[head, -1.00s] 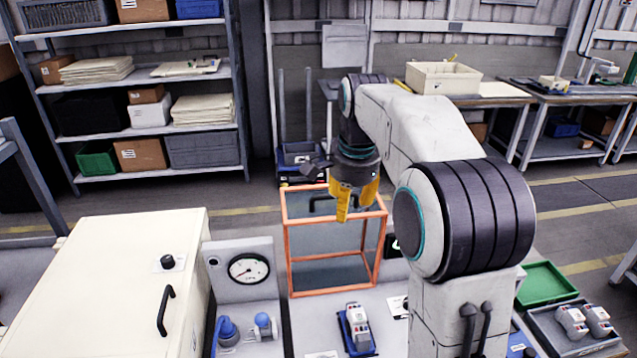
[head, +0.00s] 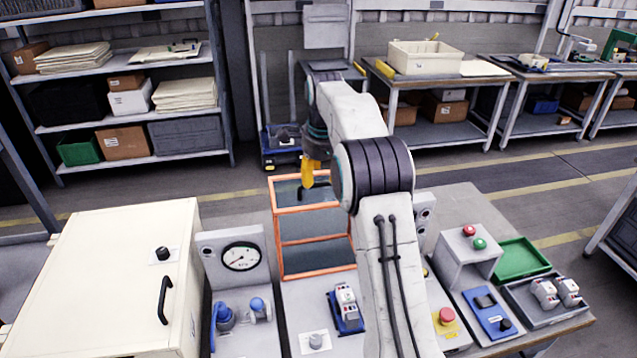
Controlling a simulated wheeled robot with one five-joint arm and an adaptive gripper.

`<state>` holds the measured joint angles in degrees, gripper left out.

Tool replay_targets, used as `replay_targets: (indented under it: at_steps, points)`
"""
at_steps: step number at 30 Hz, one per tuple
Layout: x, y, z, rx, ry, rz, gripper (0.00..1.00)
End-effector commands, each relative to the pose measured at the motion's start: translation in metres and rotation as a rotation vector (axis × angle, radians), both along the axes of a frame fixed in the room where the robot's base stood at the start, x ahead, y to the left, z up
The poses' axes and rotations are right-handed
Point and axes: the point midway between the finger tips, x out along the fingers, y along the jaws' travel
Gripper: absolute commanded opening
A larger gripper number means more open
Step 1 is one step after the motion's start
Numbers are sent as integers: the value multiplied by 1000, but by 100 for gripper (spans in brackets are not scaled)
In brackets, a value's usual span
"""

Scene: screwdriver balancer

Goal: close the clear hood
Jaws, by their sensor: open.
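The clear hood (head: 312,222) is a see-through box with an orange frame, standing at the back of the bench in the middle of the head view. Its front orange edge is low near the bench top, and a dark handle (head: 303,191) shows near its top. My gripper (head: 308,177) has yellow fingers, is open, and points down by the hood's top near the handle. I cannot tell whether it touches the hood. My arm hides the hood's right side.
A pressure gauge panel (head: 240,256) stands left of the hood, beside a cream cabinet (head: 110,275). A blue fixture with a grey-white part (head: 346,306) sits in front. A button box (head: 470,252), green tray (head: 522,257) and grey tray (head: 553,300) are at right.

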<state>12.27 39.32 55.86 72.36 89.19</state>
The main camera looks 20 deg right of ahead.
Motion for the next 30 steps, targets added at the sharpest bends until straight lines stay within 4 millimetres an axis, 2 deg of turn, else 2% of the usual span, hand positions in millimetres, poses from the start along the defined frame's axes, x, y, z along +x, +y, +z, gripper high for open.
replay_targets:
  at_steps: [3,9,20,21,30]
  points:
    - [3,0,-13,0,2,1,46]
    - [6,-1,-26,0,0,2,46]
    - [7,-1,-30,-1,-1,2,46]
    - [7,-1,-30,-1,-1,2,49]
    - [7,-1,-30,-1,-1,2,22]
